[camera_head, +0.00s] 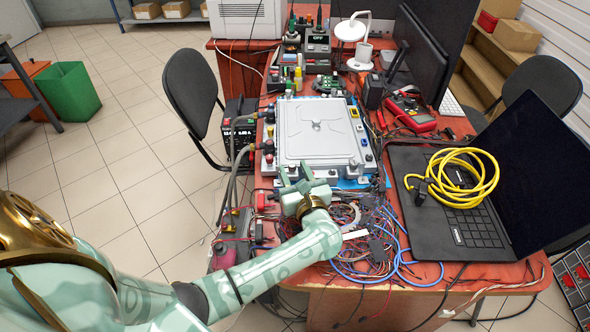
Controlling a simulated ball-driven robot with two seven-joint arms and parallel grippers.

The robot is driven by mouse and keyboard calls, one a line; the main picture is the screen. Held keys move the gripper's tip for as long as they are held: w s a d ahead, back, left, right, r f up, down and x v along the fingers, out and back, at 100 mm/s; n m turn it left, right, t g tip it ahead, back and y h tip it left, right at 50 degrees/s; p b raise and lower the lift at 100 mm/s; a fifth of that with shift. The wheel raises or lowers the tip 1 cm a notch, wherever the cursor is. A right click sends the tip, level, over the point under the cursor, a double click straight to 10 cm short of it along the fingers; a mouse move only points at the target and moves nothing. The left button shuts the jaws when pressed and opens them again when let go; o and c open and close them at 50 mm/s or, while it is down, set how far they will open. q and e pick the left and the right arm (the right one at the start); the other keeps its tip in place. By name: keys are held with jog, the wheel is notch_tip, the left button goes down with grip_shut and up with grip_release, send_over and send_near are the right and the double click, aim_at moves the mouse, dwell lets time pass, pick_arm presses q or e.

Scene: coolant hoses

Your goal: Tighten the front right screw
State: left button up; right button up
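A grey metal unit (318,128) with a raised flat lid lies on the red table, with hoses joined to its left side. Small fittings show along its right edge, and one stands near its front right corner (355,163). I cannot make out a front right screw at this size. My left gripper (295,175) is over the front edge of the unit, left of that corner. Its two fingers point away from me and stand apart, with nothing seen between them. It hides part of the unit's front edge. My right gripper is out of view.
Tangled wires (375,240) cover the table in front of the unit. An open black laptop (455,225) with a coiled yellow cable (470,178) is to the right. A red multimeter (410,112) lies behind it. A black chair (192,92) stands left of the table.

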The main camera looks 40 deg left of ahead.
pick_arm(q)
grip_shut()
